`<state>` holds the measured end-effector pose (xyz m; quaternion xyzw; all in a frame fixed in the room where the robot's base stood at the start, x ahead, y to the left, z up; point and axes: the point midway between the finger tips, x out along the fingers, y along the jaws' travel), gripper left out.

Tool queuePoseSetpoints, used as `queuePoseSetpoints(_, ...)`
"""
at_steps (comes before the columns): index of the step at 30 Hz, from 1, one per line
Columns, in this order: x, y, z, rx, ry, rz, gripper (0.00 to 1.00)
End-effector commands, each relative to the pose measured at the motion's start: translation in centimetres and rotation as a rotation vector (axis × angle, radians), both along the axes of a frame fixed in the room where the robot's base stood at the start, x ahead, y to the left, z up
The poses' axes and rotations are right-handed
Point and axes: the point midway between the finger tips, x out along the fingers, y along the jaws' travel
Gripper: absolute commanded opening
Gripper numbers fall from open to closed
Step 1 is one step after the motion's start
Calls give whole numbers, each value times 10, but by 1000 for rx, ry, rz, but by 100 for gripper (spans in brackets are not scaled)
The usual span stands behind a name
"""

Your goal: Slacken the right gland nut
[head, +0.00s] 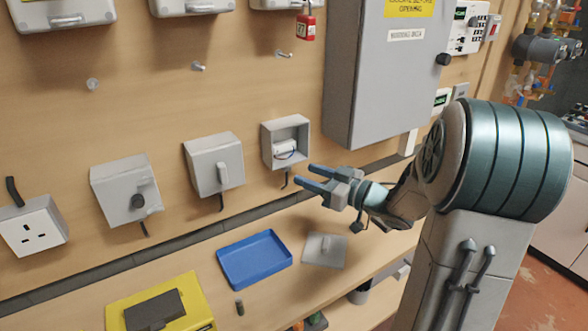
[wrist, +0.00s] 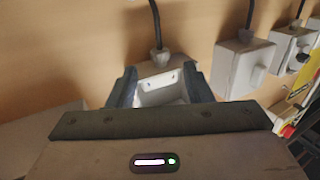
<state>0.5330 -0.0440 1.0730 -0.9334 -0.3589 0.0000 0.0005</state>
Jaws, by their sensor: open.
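The rightmost wall box (head: 304,128) is open at the front, with a white part inside. A short dark cable (head: 285,181) comes out below it. The wrist view, which looks upside down, shows this open box (wrist: 160,91) between my fingers. The pale right gland nut (wrist: 159,57) sits where the black cable (wrist: 155,22) meets the box. My gripper (head: 303,175) is open and empty, just right of and below the box, fingers pointing at the wall. In the wrist view my gripper (wrist: 159,76) has a finger on each side of the box picture; contact cannot be told.
Two closed boxes, a switch box (head: 215,163) and a knob box (head: 126,188), stand left along the wall. A large grey cabinet (head: 385,75) is above right. The bench holds a blue tray (head: 254,260), a loose grey cover (head: 324,251) and a yellow case (head: 190,292).

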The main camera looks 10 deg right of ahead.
Motion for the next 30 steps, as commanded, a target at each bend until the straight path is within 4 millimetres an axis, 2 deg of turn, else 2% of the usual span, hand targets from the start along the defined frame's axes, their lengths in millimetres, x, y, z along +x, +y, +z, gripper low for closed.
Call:
queuePoseSetpoints(3,16,16,1,0,-1,4,46)
queuePoseSetpoints(9,32,30,0,-1,0,2,46)
queuePoseSetpoints(20,35,33,0,-1,-1,2,46)
queuePoseSetpoints(24,35,33,0,-1,-1,2,7)
queuePoseSetpoints(25,35,33,0,-1,-1,2,1)
queuePoseSetpoints(30,34,35,0,-1,-1,1,1)
